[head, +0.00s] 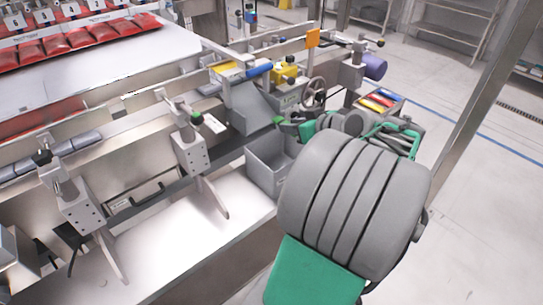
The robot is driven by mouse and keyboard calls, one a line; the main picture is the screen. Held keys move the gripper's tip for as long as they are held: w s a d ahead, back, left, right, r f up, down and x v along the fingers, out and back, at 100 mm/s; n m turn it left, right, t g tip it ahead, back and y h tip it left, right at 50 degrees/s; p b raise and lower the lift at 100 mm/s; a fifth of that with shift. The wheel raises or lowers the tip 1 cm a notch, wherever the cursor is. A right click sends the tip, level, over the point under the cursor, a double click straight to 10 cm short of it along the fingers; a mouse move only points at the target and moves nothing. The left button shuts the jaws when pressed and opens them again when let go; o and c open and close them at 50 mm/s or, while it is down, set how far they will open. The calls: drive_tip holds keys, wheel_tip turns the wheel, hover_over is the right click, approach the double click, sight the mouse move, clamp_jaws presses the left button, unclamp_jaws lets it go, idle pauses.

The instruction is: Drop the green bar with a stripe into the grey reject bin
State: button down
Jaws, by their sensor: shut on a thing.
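The grey reject bin (264,176) stands open at the right end of the metal deck, below the machine rail. My gripper (292,123) is small in view at the far end of my grey and green arm, above the bin's back right corner. It is shut on a small green piece, the green bar (279,120). The stripe is too small to make out. My arm hides the bin's right side and part of the gripper.
A tray with red, yellow and blue bars (380,101) lies behind my arm. A handwheel (313,92), a yellow block (285,73) and a blue cylinder (259,71) crowd the rail behind the bin. Metal brackets (190,148) stand to the left. The deck (165,240) in front is mostly clear.

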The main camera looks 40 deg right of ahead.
drive_tip(key=shift+w+a+f, duration=0.1)
drive_tip(key=shift+w, duration=0.25)
drive_tip(key=shift+w+a+f, duration=0.1)
drive_tip(key=shift+f, duration=0.15)
drive_tip(key=f+b, duration=0.2)
drive_tip(key=f, duration=0.1)
drive_tip(key=f+b, duration=0.1)
drive_tip(key=f, duration=0.1)
drive_tip(key=shift+s+d+f+b, duration=0.1)
drive_tip(key=shift+s+d+b, duration=0.15)
drive_tip(key=shift+b, duration=0.05)
drive_tip(key=c, duration=1)
unclamp_jaws()
drive_tip(key=shift+c, duration=0.2)
drive_tip(key=p+v, duration=0.1)
drive_tip(key=v, duration=0.6)
drive_tip(key=shift+s, duration=0.4)
